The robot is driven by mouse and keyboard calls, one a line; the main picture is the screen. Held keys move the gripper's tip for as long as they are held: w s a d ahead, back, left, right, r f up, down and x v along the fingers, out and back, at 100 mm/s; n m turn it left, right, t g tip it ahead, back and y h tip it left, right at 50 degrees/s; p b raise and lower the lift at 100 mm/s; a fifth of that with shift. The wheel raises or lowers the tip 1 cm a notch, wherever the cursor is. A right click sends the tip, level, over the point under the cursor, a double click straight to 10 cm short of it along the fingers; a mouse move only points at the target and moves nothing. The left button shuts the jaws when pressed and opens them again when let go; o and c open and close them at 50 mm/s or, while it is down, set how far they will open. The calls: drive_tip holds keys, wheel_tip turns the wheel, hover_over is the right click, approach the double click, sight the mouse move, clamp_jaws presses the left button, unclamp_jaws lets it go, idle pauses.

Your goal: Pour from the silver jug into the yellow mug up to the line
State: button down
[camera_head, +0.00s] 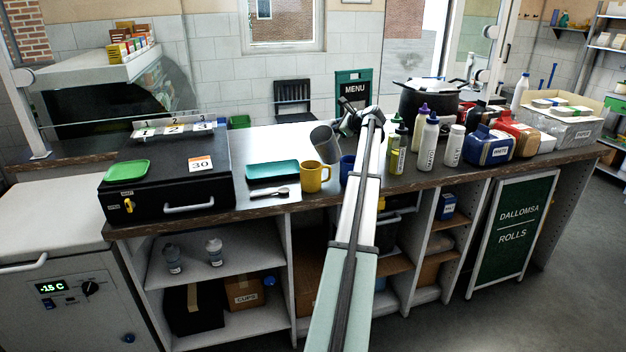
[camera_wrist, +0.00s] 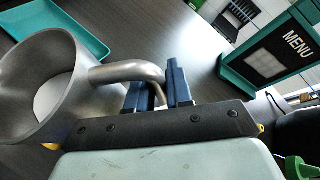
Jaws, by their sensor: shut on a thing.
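The silver jug (camera_head: 325,143) is tilted in the air above the yellow mug (camera_head: 312,177), with its mouth leaning down to the left. My gripper (camera_wrist: 158,85) is shut on the jug's handle in the wrist view, and the jug's body (camera_wrist: 45,85) fills the left of that view. Pale, whitish content (camera_wrist: 55,97) shows inside the jug. The yellow mug stands upright on the counter, below the jug. Only a small bit of yellow shows under the jug in the wrist view. The mug's inside, its line and any stream are not clear.
A teal tray (camera_head: 272,171) and a spoon (camera_head: 283,192) lie left of the mug. A blue mug (camera_head: 347,166) stands close on its right, partly behind my arm. Several bottles (camera_head: 428,142) stand farther right. A black case (camera_head: 165,165) is at the left.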

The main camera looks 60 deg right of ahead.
sight(334, 120)
drive_tip(key=shift+a+r, duration=0.1)
idle(0.3)
drive_tip(key=shift+a+r+n+h, duration=0.2)
drive_tip(key=shift+n+h, duration=0.3)
drive_tip(key=shift+a+r+n+h, duration=0.25)
drive_tip(key=shift+a+n+h, duration=0.05)
drive_tip(key=shift+n, duration=0.1)
drive_tip(key=shift+w+a+r+n+t+h, duration=0.1)
drive_tip(key=shift+a+r+n+t+h, duration=0.2)
drive_tip(key=shift+a+r+n, duration=0.1)
idle(0.5)
drive_tip(key=shift+a+r+n+h, duration=0.3)
drive_tip(key=shift+a+r+n, duration=0.15)
drive_tip(key=shift+r, duration=0.15)
